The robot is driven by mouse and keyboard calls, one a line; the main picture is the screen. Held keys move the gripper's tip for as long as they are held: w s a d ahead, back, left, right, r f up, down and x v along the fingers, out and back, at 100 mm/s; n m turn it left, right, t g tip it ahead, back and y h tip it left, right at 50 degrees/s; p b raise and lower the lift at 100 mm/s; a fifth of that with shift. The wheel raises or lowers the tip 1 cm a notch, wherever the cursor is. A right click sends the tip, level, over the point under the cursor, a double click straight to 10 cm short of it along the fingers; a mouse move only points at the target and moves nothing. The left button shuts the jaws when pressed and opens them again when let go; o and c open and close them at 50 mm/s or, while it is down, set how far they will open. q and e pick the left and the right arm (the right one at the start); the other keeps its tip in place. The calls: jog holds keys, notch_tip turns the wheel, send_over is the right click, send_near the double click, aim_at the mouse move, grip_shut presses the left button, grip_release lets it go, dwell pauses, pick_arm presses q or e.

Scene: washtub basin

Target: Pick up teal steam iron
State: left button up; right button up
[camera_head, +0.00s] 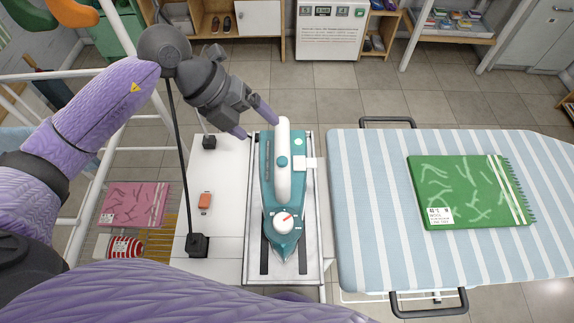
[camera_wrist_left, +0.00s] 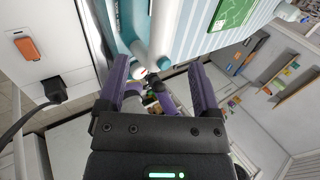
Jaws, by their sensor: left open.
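The teal steam iron (camera_head: 268,185) lies on a metal rest (camera_head: 311,225) in the middle of the head view, its pointed end towards me. It has a white handle (camera_head: 283,150) and a white dial with a red mark. My left gripper (camera_head: 256,121) is open and empty at the far left end of the iron, by the handle's far end. I cannot tell whether it touches. In the left wrist view the iron (camera_wrist_left: 133,30) shows partly, beyond and between the open fingers (camera_wrist_left: 160,64). My right gripper does not show.
The striped ironing board (camera_head: 370,190) stands to the right, with a green folded cloth (camera_head: 465,190) on it. A white surface with an orange switch (camera_head: 205,201) and a black plug (camera_head: 197,245) lies left of the iron. A drying rack and a pink cloth (camera_head: 133,204) are further left.

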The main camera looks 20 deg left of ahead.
aim_at(278, 146)
pick_arm(q)
jog(key=x, duration=0.5)
jog(key=b+x, duration=0.1)
jog(key=x, duration=0.2)
jog(key=shift+s+d+f, duration=0.2)
jog(key=shift+s+d, duration=0.05)
jog(key=shift+d, duration=0.05)
jog(key=shift+r, duration=0.1)
grip_shut()
